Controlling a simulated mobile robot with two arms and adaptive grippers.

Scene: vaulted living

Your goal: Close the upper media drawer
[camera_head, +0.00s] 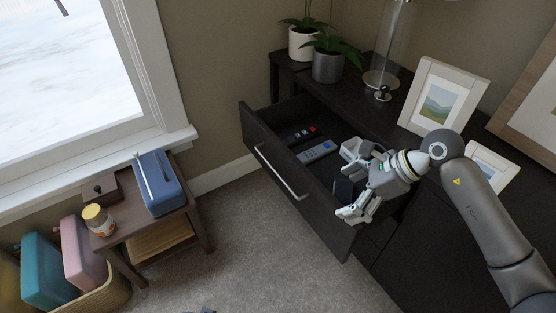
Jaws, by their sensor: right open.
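The upper media drawer (272,160) is pulled out from the dark cabinet (413,236), and its front faces left with a long silver handle (282,172). Inside it lie a dark remote with a red button (301,135), a grey-blue remote (317,152) and a white item (352,149) partly behind my gripper. My right gripper (350,213) is open, over the near end of the drawer close to its front panel. Whether it touches the panel I cannot tell. My left gripper is not in view.
Potted plants (327,66), a glass lamp (388,50) and picture frames (443,97) stand on the cabinet top. A side table (141,219) with a blue radio (160,184) and a jar (98,220) stands at left. Carpet (262,255) between them is clear.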

